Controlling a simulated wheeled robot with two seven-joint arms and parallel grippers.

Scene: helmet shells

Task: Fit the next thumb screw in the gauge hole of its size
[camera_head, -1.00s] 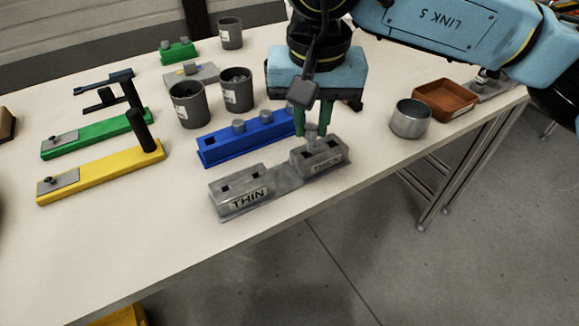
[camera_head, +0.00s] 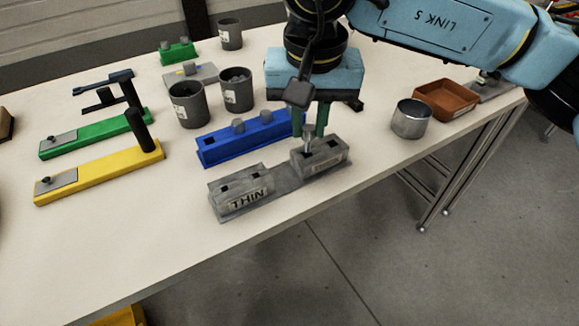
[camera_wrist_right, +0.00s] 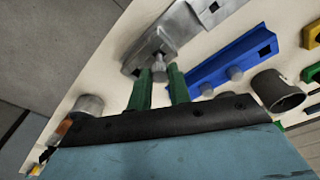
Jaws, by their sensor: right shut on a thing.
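The grey gauge (camera_head: 285,180) lies near the table's front edge, with a THIN block (camera_head: 240,190) at left and a second raised block (camera_head: 330,158) at right, whose label is blurred. Dark square holes show in the tops. My right gripper (camera_head: 310,134) has green fingers pointing down, shut on a grey thumb screw (camera_head: 308,142). The screw stands upright at the left part of the right block; I cannot tell whether its tip is in a hole. The wrist view shows the screw (camera_wrist_right: 158,70) between the fingertips, over the block. My left gripper is out of view.
A blue rack (camera_head: 225,150) with grey screws stands just behind the gauge. Grey cups (camera_head: 187,105) stand behind it. A metal cup (camera_head: 411,120) and brown tray (camera_head: 447,100) are at right. Yellow (camera_head: 100,175) and green fixtures are at left. The table's front left is clear.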

